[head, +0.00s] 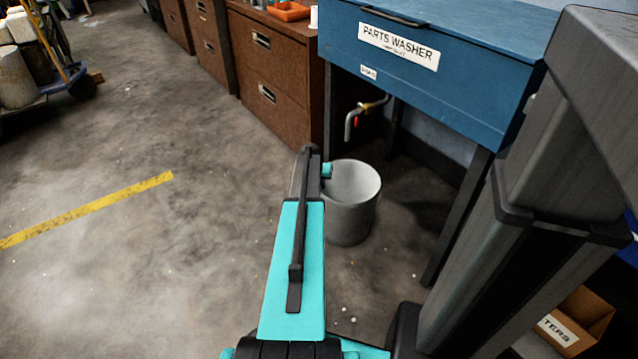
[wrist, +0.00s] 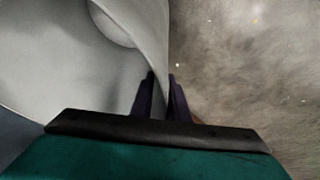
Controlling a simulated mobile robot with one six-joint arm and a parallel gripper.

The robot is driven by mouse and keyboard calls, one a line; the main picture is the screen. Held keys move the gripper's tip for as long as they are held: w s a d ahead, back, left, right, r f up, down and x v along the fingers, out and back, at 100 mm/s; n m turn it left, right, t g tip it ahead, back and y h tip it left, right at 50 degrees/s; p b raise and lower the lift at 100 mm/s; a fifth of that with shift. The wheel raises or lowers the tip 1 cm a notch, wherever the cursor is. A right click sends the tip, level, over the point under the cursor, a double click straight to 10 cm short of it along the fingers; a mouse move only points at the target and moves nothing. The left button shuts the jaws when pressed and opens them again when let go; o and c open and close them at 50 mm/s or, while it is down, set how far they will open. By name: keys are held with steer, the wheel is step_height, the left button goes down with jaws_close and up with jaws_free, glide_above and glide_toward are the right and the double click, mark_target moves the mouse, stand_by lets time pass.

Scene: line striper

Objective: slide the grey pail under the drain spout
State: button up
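The grey pail (head: 351,218) stands upright on the floor at the front of the blue parts washer (head: 440,75), by its left front leg. The drain spout (head: 349,128), a bent pipe with a red handle, hangs under the washer, above and behind the pail in the head view. My gripper (wrist: 161,82) is at the pail's left side; its fingertips are hidden in the head view. In the wrist view the fingers are close together, one on each side of the pail's wall (wrist: 60,60), with the pale wall filling the gap between them.
Brown drawer cabinets (head: 275,85) stand left of the washer. The washer's right front leg (head: 455,225) is right of the pail. A cardboard box (head: 575,325) is at the lower right, and a cart (head: 50,70) at the far left.

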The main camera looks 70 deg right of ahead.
steer(key=shift+o, duration=0.7)
steer(key=shift+r, duration=0.1)
steer(key=p+v, duration=0.4)
steer(key=v, duration=0.9)
steer(key=shift+a+r, duration=0.15)
steer(key=shift+r, duration=0.1)
steer(key=shift+w, duration=0.15)
